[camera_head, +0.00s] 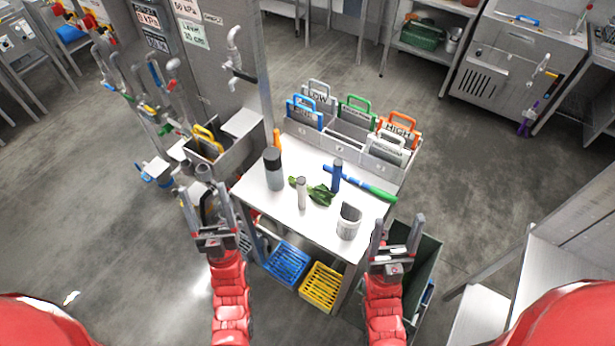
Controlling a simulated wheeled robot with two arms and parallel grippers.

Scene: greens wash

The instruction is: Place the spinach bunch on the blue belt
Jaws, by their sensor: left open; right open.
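The spinach bunch (320,195) is a small clump of dark green leaves lying on the white-topped table (283,211), between a pale upright cylinder (301,193) and a dark blue upright cylinder (337,175). I cannot make out a blue belt for certain; a long blue-and-green bar (374,189) lies behind the spinach. My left gripper (204,190) is open and empty, left of the table's edge. My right gripper (398,224) is open and empty, at the table's front right, apart from the spinach.
Blue (287,262) and yellow (322,287) crates sit below. A dark bin (428,262) is near my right gripper.

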